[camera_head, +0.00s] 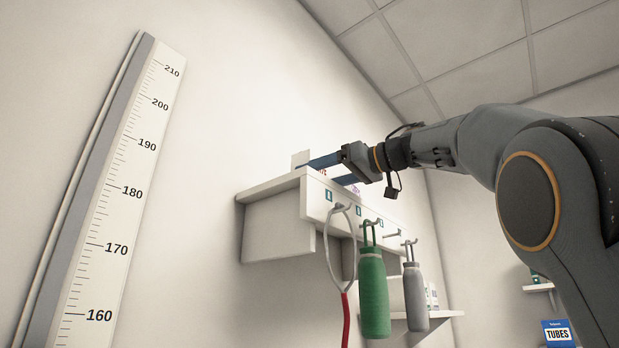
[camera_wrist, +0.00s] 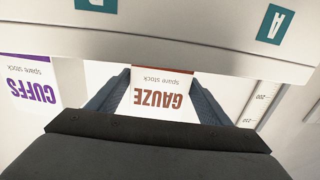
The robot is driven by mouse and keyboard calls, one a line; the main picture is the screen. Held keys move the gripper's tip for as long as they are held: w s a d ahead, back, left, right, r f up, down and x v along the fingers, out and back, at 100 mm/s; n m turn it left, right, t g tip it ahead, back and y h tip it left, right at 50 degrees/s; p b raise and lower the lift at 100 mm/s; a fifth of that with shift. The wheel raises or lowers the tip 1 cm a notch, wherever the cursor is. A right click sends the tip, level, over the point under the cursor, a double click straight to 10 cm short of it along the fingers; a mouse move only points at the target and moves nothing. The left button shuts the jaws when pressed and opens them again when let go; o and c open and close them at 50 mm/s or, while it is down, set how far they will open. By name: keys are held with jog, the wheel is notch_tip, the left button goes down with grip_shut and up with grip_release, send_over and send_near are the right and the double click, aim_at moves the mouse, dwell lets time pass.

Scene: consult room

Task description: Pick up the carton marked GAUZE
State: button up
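The white carton marked GAUZE in dark red (camera_wrist: 163,97) appears upside down in the wrist view, in the middle. In the head view only a small part of its front with red print (camera_head: 322,172) shows between my fingers, on top of the wall shelf. My gripper (camera_wrist: 160,85) is open, with one finger on each side of the carton. I cannot tell whether either finger touches it. In the head view my gripper (camera_head: 331,170) reaches in level over the shelf's front edge from the right.
A carton marked CUFFS (camera_wrist: 30,88) stands beside GAUZE. The white wall shelf (camera_head: 270,205) has hooks with a stethoscope (camera_head: 346,300), a green bottle (camera_head: 373,290) and a grey bottle (camera_head: 415,298). A TUBES box (camera_head: 558,334) is low at right. A height scale (camera_head: 125,170) is on the wall.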

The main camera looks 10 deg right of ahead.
jog(key=c, duration=0.7)
jog(key=shift+r, duration=0.1)
jog(key=shift+s+d+r, duration=0.15)
jog(key=shift+r, duration=0.2)
notch_tip(320, 180, up, 6)
jog(key=shift+f+p, duration=0.1)
jog(key=shift+p, duration=0.45)
